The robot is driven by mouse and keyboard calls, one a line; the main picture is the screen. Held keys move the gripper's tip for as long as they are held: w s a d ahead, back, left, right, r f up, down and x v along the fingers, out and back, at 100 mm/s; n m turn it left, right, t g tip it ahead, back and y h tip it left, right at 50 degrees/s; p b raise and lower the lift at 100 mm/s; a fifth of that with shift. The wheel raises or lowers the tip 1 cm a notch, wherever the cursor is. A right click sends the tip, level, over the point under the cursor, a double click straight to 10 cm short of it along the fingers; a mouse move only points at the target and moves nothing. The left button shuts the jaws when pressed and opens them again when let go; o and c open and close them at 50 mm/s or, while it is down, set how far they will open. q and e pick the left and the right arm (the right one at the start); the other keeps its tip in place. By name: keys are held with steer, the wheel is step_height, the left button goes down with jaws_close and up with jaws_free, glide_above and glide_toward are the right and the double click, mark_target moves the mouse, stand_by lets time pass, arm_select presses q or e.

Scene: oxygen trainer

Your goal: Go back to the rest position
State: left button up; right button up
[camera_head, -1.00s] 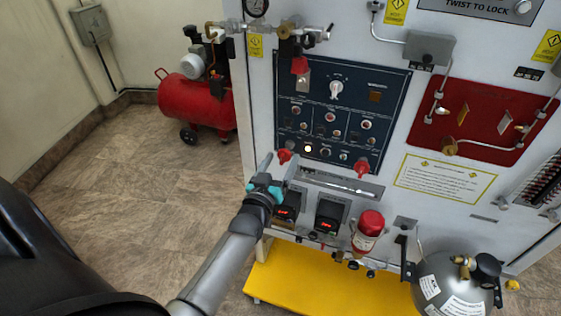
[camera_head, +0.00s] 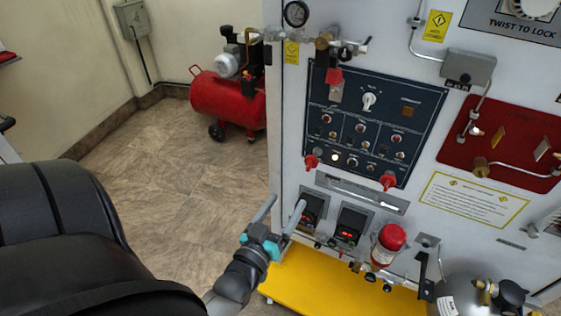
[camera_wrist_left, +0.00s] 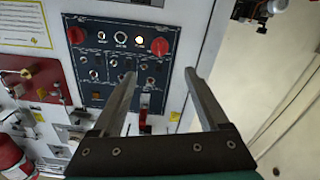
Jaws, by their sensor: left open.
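My left gripper (camera_head: 279,222) is open and empty. It is low in front of the left edge of the white trainer cabinet (camera_head: 289,130), below the dark blue control panel (camera_head: 340,107). In the left wrist view its two fingers (camera_wrist_left: 163,85) are spread apart, with the control panel (camera_wrist_left: 110,62) behind them and nothing between them. The panel carries several switches, red knobs and a lit white lamp (camera_head: 335,157). My right gripper does not show in any view.
A yellow step (camera_head: 300,270) lies at the cabinet's foot. A red extinguisher-like bottle (camera_head: 389,240) and a grey tank (camera_head: 462,285) stand at lower right. A red compressor (camera_head: 225,100) sits by the wall. The tiled floor (camera_head: 170,170) at left is open.

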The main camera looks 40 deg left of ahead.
arm_select(q)
steer(key=shift+v, duration=0.8)
steer(key=s+d+f+m+g+h+b, duration=0.1)
steer(key=s+d+f+g, duration=0.2)
steer(key=f, duration=0.6)
steer(key=s+d+f+m+g+h+b, duration=0.1)
steer(key=s+d+f+m+g+h, duration=0.15)
steer(key=f, duration=0.65)
steer(key=s+d+f+g+h, duration=0.1)
steer(key=s+d+f+g, duration=0.15)
steer(key=f, duration=0.75)
steer(key=s+f+m+g+b, duration=0.1)
steer(key=s+f+m+g, duration=0.1)
steer(key=s+f+g, duration=0.2)
steer(key=s+f+m+g+b, duration=0.1)
steer(key=s+f+g, duration=0.3)
steer(key=s+f, duration=0.6)
steer(key=s+m, duration=0.1)
steer(key=s, duration=0.7)
steer(key=shift+d+f, duration=0.3)
